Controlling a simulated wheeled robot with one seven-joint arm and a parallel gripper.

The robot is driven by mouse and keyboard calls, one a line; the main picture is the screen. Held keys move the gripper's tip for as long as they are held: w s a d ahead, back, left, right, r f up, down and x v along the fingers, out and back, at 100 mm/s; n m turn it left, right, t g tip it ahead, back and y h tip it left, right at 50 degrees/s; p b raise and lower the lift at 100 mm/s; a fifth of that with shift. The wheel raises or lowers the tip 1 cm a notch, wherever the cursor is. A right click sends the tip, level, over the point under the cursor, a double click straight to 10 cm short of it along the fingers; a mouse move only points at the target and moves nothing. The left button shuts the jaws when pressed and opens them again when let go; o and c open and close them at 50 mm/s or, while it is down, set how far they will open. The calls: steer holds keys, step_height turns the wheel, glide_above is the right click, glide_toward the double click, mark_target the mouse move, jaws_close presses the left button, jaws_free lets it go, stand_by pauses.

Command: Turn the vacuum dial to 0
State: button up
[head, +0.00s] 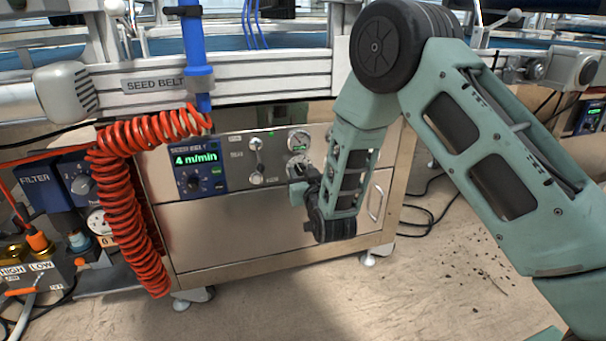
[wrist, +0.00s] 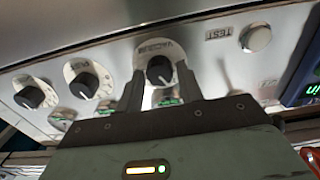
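The vacuum dial (wrist: 160,72) is a dark round knob on a pale plate marked VACUUM, set in the steel panel. It shows upside down near the middle of the wrist view. Its setting is too small to read. My gripper (wrist: 161,80) is open, with one finger on each side of the knob. I cannot tell whether the fingers touch it. In the head view my gripper (head: 300,183) is at the front of the steel cabinet and hides part of the controls there.
In the wrist view, two similar dark dials (wrist: 82,84) (wrist: 35,93) sit to the left and a TEST button (wrist: 255,38) to the right. In the head view, the belt display (head: 196,160), a lever switch (head: 256,147) and a red coiled hose (head: 125,205) are left of my gripper.

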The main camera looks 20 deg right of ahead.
steer(key=c, duration=0.6)
steer(key=shift+o, duration=0.2)
steer(key=shift+n, duration=0.3)
steer(key=n+p, duration=0.3)
steer(key=n, duration=0.2)
steer(key=shift+a+p, duration=0.1)
steer(key=shift+p, duration=0.3)
steer(key=n+p, duration=0.2)
steer(key=n, duration=0.2)
steer(key=shift+n, duration=0.3)
steer(key=shift+f+n+p, duration=0.1)
steer(key=shift+n+p, duration=0.75)
steer(key=shift+n, duration=0.25)
steer(key=o, duration=1)
